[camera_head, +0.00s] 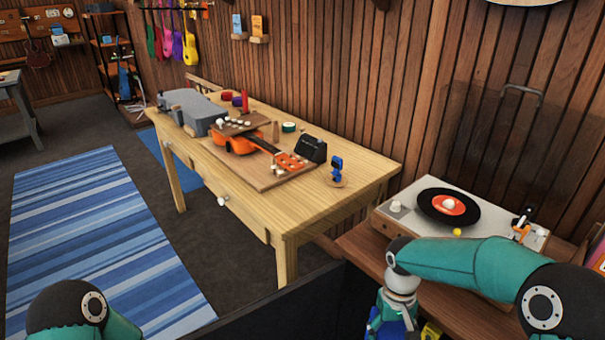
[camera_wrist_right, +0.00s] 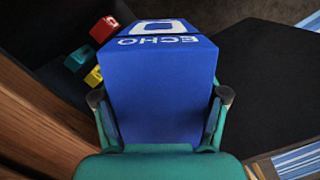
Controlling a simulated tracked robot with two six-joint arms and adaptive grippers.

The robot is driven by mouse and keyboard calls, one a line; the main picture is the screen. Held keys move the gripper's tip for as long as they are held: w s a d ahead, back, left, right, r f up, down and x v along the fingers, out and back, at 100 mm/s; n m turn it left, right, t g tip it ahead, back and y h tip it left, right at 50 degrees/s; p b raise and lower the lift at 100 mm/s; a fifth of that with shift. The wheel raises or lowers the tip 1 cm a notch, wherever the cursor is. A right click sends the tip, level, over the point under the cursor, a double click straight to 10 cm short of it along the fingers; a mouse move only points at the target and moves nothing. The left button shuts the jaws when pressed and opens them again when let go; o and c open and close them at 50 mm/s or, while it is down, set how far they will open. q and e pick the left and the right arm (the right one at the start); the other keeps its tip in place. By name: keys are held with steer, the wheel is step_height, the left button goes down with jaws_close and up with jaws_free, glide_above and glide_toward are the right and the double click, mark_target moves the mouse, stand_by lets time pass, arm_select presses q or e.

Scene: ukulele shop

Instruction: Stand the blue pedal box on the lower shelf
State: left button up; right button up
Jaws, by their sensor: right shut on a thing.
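The blue pedal box (camera_wrist_right: 155,95) fills the middle of the right wrist view, with white "ECHO" lettering on its end. My right gripper (camera_wrist_right: 161,97) is shut on it, one finger on each side. In the head view my right arm reaches down in front of the wooden stand, and a little blue shows at the bottom edge by the gripper; most of the box is hidden there. My left gripper is out of view; only a part of my left arm shows at bottom left. I cannot clearly make out the lower shelf.
A record player (camera_head: 460,218) stands on the wooden stand (camera_head: 362,248) beside my right arm. Small red (camera_wrist_right: 104,29), teal (camera_wrist_right: 77,60) and yellow (camera_wrist_right: 94,76) blocks lie left of the box. A workbench (camera_head: 352,200) with an orange ukulele (camera_head: 240,144) stands ahead.

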mark_target(394, 325)
steer(key=shift+m, duration=0.4)
steer(key=r+p, duration=0.4)
steer(key=shift+w+r, duration=0.2)
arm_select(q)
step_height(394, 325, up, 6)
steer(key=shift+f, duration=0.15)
